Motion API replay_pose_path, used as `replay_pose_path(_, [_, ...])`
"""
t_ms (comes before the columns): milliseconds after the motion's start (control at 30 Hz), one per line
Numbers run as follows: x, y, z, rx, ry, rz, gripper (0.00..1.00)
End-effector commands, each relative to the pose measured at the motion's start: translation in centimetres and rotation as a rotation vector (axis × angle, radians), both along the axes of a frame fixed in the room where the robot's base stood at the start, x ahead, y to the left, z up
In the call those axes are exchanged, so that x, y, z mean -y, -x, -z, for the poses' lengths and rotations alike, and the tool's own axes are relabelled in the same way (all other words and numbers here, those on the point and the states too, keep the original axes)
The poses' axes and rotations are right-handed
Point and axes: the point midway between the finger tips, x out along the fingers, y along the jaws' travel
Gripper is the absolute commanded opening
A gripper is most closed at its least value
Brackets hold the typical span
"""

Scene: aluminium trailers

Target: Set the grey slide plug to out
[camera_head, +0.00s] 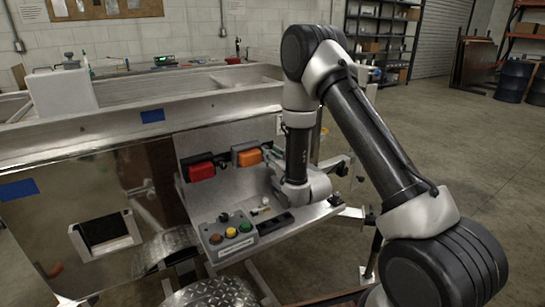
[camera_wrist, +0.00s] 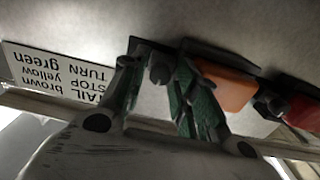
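A small dark grey plug (camera_wrist: 160,69), apparently the grey slide plug, sits on a dark mount on the metal panel in the wrist view. My gripper (camera_wrist: 159,78) has its two green-padded fingers on either side of this plug. The fingers are apart, and a narrow gap seems to show beside the plug; I cannot tell whether either finger touches it. In the head view my arm hides the plug and most of the gripper. Whether the plug is in or out is not clear.
An orange block (camera_wrist: 228,88) and a red block (camera_wrist: 303,112) are mounted close beside the right finger. An upside-down wiring label (camera_wrist: 55,75) is at the left. In the head view, a grey button box (camera_head: 228,238) stands on the shelf (camera_head: 245,190) below the blocks.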

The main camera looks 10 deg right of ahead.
Motion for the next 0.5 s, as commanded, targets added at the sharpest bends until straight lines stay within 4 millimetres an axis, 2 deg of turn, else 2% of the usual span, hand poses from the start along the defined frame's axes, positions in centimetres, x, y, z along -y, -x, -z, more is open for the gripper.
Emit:
replay_pose_path(200, [-0.02, -0.03, 0.01, 0.000, 0.000, 0.000, 0.28])
replay_pose_path(367, [-0.01, -0.01, 0.00, -0.001, 0.000, 0.000, 0.00])
replay_pose_path(500, [-0.01, -0.01, 0.00, -0.001, 0.000, 0.000, 0.00])
